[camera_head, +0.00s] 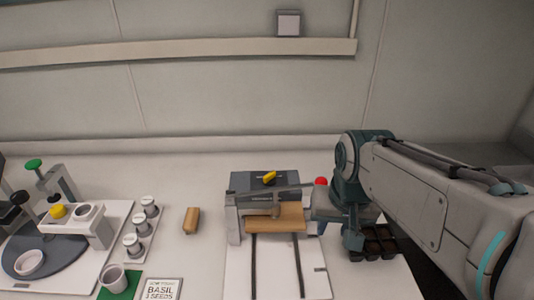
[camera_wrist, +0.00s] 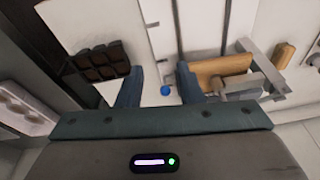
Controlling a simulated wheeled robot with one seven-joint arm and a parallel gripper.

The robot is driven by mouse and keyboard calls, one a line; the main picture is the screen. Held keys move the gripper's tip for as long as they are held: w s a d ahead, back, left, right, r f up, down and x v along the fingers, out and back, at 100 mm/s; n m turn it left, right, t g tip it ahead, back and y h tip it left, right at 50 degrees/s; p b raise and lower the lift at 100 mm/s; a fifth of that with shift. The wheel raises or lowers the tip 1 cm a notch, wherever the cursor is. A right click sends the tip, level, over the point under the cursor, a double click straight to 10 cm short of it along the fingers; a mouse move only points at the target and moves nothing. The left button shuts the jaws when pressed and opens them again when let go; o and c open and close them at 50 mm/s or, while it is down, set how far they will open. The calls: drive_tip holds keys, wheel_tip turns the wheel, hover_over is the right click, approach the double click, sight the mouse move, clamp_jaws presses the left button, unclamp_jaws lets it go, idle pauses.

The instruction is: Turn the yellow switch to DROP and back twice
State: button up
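The yellow switch (camera_head: 269,176) sits on top of a dark grey box (camera_head: 245,181) at the back of a bench device in the head view. It lies slanted, its right end higher in the picture; no DROP lettering is readable. My gripper (camera_head: 353,242) is to the right of the device, pointing down, away from the switch. In the wrist view my gripper (camera_wrist: 157,70) has its two fingers apart, with nothing held. The switch is not visible in the wrist view.
The device has a wooden block (camera_head: 275,218), a grey bar and a red knob (camera_head: 321,182). A dark cell tray (camera_head: 378,242) lies by my gripper. Left are a wooden piece (camera_head: 191,220), small jars (camera_head: 133,245), a green mat with cup, and a basil seed card (camera_head: 162,289).

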drive_tip(key=w+a+r+m+g+p, duration=0.1)
drive_tip(key=w+a+r+m+p, duration=0.3)
drive_tip(key=w, duration=0.9)
drive_tip(key=m+g, duration=0.2)
drive_tip(key=m, duration=0.2)
approach(268, 175)
wheel_tip(268, 175, down, 9)
drive_tip(key=shift+s+a+r+p, duration=0.1)
drive_tip(key=shift+p, duration=0.3)
drive_tip(key=shift+c, duration=0.3)
drive_tip(key=shift+n, duration=0.3)
clamp_jaws()
